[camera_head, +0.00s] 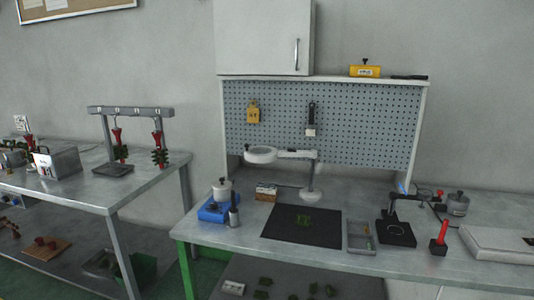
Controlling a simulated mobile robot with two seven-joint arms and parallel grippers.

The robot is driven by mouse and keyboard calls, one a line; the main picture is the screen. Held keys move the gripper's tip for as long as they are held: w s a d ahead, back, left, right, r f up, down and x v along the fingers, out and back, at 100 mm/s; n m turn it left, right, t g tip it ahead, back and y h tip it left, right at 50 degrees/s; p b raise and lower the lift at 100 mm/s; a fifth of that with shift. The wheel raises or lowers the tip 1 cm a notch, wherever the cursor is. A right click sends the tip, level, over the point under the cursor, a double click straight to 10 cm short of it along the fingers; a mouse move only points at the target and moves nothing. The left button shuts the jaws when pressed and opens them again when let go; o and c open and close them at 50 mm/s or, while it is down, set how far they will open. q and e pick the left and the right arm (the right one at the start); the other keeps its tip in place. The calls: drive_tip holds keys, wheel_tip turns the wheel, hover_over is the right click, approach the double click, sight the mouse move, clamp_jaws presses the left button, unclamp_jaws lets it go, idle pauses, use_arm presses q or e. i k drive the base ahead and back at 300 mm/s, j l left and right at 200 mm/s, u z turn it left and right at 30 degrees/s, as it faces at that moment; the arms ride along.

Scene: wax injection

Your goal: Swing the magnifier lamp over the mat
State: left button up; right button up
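The magnifier lamp (262,155) is white with a ring-shaped head. Its arm reaches left from an upright post on a round base (311,194) at the back of the workbench. The head hangs behind and to the left of the mat, near the pegboard. Neither of my grippers is in view.
Left of the mat stand a blue device with a white pot (221,190) and a small dark bottle (234,217). A grey tray (360,238), a black stand (395,232) and a red-handled tool (439,240) are right of it. A separate table (90,190) is at left.

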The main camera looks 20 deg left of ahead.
sight(272, 155)
drive_tip(key=i+j, duration=0.1)
drive_tip(key=j, duration=0.25)
drive_tip(key=i+j+u, duration=0.1)
drive_tip(key=j, duration=0.25)
drive_tip(key=i+j, duration=0.15)
drive_tip(key=j, duration=0.25)
drive_tip(key=i+j+u, duration=0.1)
drive_tip(key=j, duration=0.25)
drive_tip(key=i+j, duration=0.15)
drive_tip(key=j, duration=0.2)
drive_tip(key=i+j+u, duration=0.1)
drive_tip(key=j, duration=0.2)
drive_tip(key=i, duration=0.05)
